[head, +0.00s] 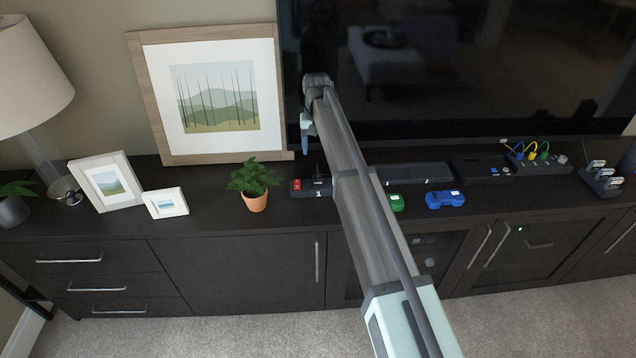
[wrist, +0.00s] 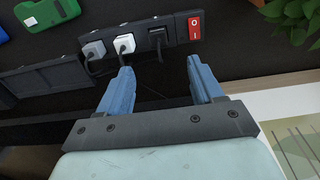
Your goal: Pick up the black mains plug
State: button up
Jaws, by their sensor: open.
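The black mains plug (wrist: 156,36) sits in a dark power strip (wrist: 176,28) in the wrist view, beside the strip's red switch (wrist: 194,28). Its cord hangs toward my gripper. A white plug (wrist: 124,44) and a grey plug (wrist: 94,50) sit in the same strip. My gripper (wrist: 160,66) is open and empty; its blue fingers point at the strip, with the black plug beyond the gap between them. In the head view, my gripper (head: 304,150) is above and behind the strip (head: 298,194), near the TV's lower left corner. My arm hides part of the strip.
A potted plant (head: 254,186) stands just left of the strip on the dark cabinet (head: 220,215). A large framed picture (head: 140,100) leans behind it. The TV (head: 450,70) stands behind.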

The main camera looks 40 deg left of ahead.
send_over(318, 177)
jog(key=f, duration=0.8)
jog(key=shift+s, duration=0.2)
jog(key=shift+w+f, duration=0.15)
jog(key=shift+f, duration=1.3)
jog(key=shift+w+f, duration=0.1)
jog(key=shift+f, duration=1.3)
jog(key=shift+c, duration=0.5)
jog(key=c, duration=1)
jog(key=shift+o, duration=0.2)
jog(key=shift+r, duration=0.1)
